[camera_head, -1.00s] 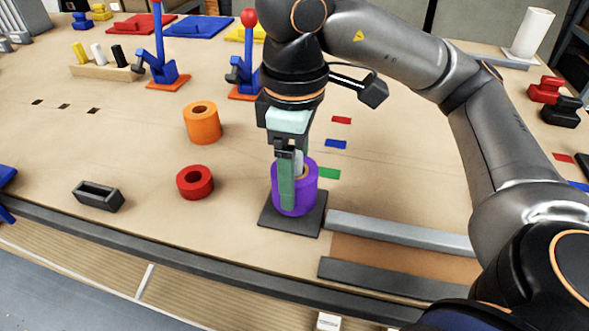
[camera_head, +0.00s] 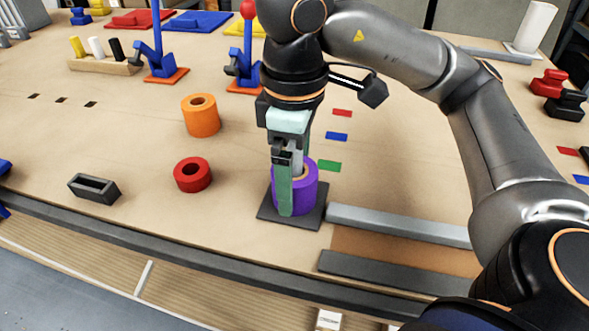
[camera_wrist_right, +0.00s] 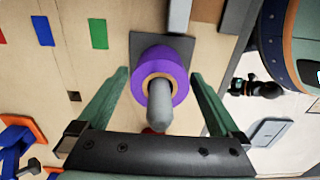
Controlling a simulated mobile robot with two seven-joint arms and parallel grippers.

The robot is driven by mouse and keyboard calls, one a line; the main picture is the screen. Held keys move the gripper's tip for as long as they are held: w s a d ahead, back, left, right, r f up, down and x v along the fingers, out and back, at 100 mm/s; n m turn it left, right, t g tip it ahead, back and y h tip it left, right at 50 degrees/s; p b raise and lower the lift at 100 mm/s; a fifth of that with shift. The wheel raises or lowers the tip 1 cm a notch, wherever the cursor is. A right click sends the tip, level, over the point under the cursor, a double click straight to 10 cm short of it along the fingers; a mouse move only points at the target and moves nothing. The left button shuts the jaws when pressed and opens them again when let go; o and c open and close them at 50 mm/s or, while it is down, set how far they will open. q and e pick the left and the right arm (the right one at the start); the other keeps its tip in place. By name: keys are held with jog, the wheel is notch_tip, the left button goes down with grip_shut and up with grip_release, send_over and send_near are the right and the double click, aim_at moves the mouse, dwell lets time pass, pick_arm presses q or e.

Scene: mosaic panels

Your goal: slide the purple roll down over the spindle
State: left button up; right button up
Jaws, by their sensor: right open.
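The purple roll (camera_head: 309,188) is around the grey spindle (camera_wrist_right: 161,105), low down against the dark square base plate (camera_head: 314,219). In the right wrist view the purple roll (camera_wrist_right: 170,60) shows from above, with the spindle's rounded end standing out through its hole towards the camera. My right gripper (camera_wrist_right: 160,75) is open, with one green finger on each side of the roll and gaps showing between fingers and roll. In the head view the near finger covers part of the roll, and the right gripper (camera_head: 292,190) points down. My left gripper is not in view.
A red roll (camera_head: 192,175) and an orange roll (camera_head: 201,115) stand left of the gripper. A dark open box (camera_head: 94,188) lies farther left. Grey rails (camera_head: 398,225) lie right of the base plate. A blue stand (camera_head: 247,65) is behind my gripper.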

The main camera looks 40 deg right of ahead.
notch_tip(320, 180, up, 11)
jog(key=p, duration=0.4)
jog(key=shift+r+p, duration=0.45)
jog(key=shift+r, duration=0.3)
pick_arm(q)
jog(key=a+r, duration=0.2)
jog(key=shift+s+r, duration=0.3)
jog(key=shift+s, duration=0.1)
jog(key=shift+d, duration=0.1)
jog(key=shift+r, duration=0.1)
